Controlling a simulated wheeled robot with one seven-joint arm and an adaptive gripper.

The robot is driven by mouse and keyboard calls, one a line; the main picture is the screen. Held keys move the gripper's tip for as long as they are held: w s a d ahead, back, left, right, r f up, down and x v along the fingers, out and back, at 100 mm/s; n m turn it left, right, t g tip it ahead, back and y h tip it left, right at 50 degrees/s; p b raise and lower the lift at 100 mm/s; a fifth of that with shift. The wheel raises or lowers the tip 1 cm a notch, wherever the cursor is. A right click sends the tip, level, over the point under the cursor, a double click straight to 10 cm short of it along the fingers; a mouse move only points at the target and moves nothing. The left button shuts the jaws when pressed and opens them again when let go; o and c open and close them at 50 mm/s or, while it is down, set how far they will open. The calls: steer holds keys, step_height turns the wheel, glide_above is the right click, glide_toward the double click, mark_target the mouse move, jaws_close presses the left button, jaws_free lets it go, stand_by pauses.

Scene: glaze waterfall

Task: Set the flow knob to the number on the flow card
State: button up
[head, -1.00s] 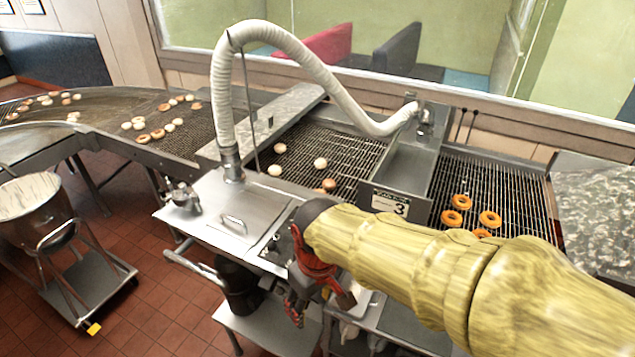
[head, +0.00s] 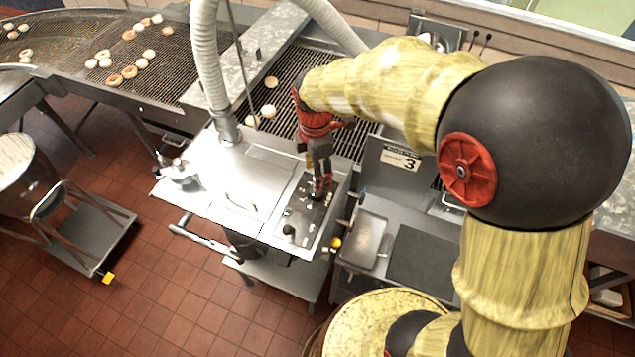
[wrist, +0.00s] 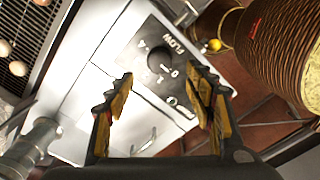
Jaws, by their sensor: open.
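The flow card (head: 400,159) is a white label with a large black 3, on the grey metal side beside the belt. The flow knob (wrist: 160,62) is black and round, on a dark panel (wrist: 133,55) marked FLOW. Some scale numbers show around it; its pointer's setting is too small to read. My gripper (wrist: 160,84) is open and empty, its fingertips on either side below the knob in the wrist view. In the head view my gripper (head: 322,190) hangs over the panel and hides part of it; I cannot tell whether it touches.
A dark round part (head: 288,230) sits at the panel's front end. A steel lid with a handle (head: 240,200) lies left of the panel. A white ribbed hose (head: 208,60) rises behind. A yellow ball (head: 335,243) sits right of the panel. Doughnuts lie on the belts.

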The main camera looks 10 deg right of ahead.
steer(key=shift+w+f, duration=0.1)
steer(key=shift+f, duration=0.35)
steer(key=shift+f+p, duration=0.3)
steer(key=shift+f, duration=3.15)
steer(key=c, duration=0.3)
steer(key=c, duration=0.8)
steer(key=shift+c, duration=0.3)
